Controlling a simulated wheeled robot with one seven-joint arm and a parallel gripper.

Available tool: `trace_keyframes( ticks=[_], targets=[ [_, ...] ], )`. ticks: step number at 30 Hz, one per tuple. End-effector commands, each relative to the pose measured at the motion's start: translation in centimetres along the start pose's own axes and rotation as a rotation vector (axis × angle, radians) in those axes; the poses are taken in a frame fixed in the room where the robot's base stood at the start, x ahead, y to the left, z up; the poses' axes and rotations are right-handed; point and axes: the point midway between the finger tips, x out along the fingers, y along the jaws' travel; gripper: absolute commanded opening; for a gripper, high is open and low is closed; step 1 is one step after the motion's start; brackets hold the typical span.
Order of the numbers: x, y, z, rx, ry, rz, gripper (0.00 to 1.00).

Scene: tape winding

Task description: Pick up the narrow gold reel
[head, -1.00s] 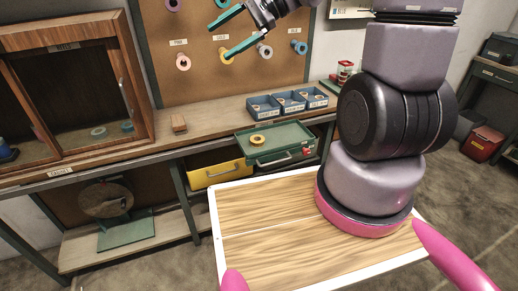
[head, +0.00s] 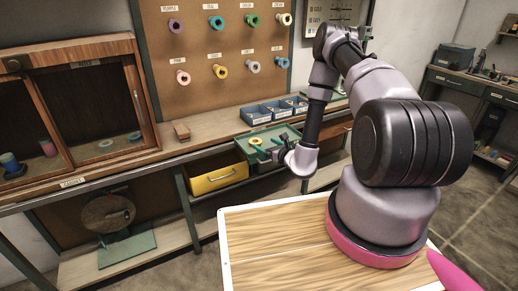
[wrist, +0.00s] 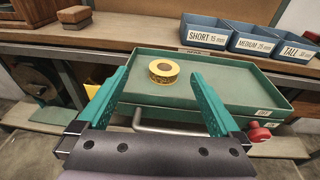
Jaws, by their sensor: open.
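A small gold reel (wrist: 163,71) lies flat in the green tray (wrist: 225,98), left of its middle; it also shows in the head view (head: 256,141). My gripper (wrist: 160,78) is open and empty, with its teal fingers pointing toward the tray. In the wrist view the reel appears between the two fingertips but beyond them, and I see no contact. Another gold reel (head: 220,71) hangs on the pegboard. The inside of the tray is partly covered by my gripper in the head view.
Blue bins (wrist: 205,34) labelled short, medium and tall stand behind the tray. A red knob (wrist: 259,135) is at the tray's front right. A wooden cabinet (head: 70,52) stands at left. The pegboard (head: 190,45) holds several other reels.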

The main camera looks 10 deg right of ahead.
Motion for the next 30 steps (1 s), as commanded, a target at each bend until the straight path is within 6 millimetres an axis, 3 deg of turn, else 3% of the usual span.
trace_keyframes(
  ticks=[1, 5, 15, 22, 30],
  targets=[
    [-0.3, -0.2, -1.1, 0.008, 0.015, -0.023, 1.0],
    [0.0, -0.6, -2.1, 0.011, 0.026, -0.05, 1.0],
    [5.4, -0.8, -2.2, 0.011, 0.025, -0.05, 1.0],
    [7.2, -0.9, -2.2, 0.011, 0.026, -0.049, 1.0],
    [11.0, -1.1, -2.4, 0.012, 0.025, -0.049, 1.0]
  ],
)
